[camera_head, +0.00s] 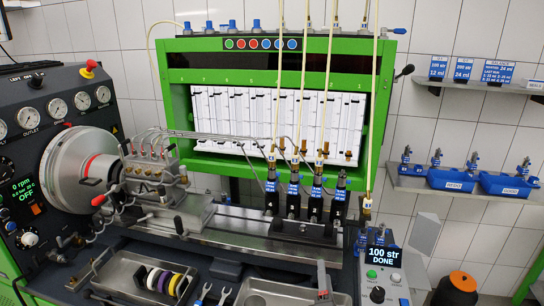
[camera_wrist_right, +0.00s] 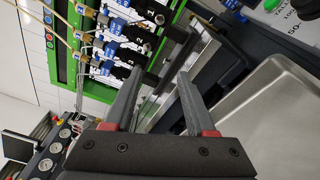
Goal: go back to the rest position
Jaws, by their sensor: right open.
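My right gripper (camera_head: 322,280) shows at the bottom of the head view, as a grey finger in front of the metal tray. In the right wrist view its two grey fingers (camera_wrist_right: 162,74) are apart, with nothing between them. The black injectors with blue labels (camera_head: 304,200) stand upright in a row on the bench behind it; they also show in the right wrist view (camera_wrist_right: 120,35), beyond the fingers. My left gripper is not in view.
A control box reading "100 str DONE" (camera_head: 384,262) stands at the right. The green test frame (camera_head: 180,110) rises behind. Wall shelves (camera_head: 455,188) hold blue bins.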

